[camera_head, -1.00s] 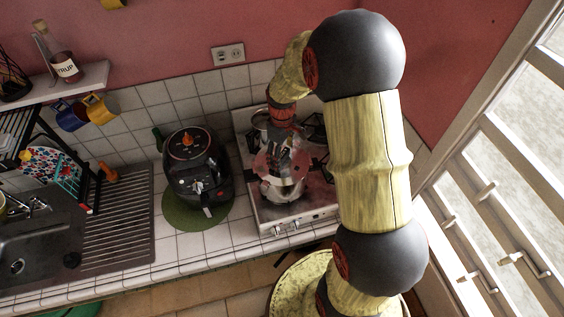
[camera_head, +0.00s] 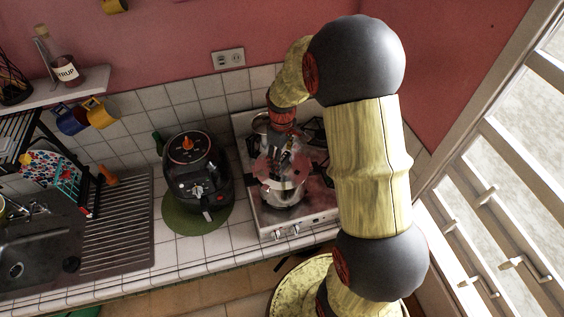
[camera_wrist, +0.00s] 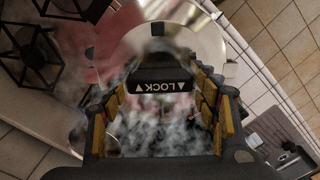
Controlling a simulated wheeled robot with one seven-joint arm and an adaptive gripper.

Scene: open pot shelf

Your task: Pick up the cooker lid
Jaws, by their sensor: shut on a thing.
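The cooker lid (camera_wrist: 203,32) is shiny metal with a black handle (camera_wrist: 162,84) marked LOCK, seen in the wrist view. My gripper (camera_wrist: 160,98) has its yellow-padded fingers on both sides of this handle and is shut on it. In the head view my gripper (camera_head: 284,160) is over the steel cooker (camera_head: 284,192) on the stove, and it hides much of the lid. I cannot tell whether the lid touches the cooker's rim.
The white stove (camera_head: 262,212) has black burner grates (camera_wrist: 28,55). A black air fryer (camera_head: 197,178) stands on a green mat (camera_head: 185,223) to the left. Farther left are a ridged drainboard (camera_head: 122,225) and sink (camera_head: 35,245). A window (camera_head: 500,180) is at right.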

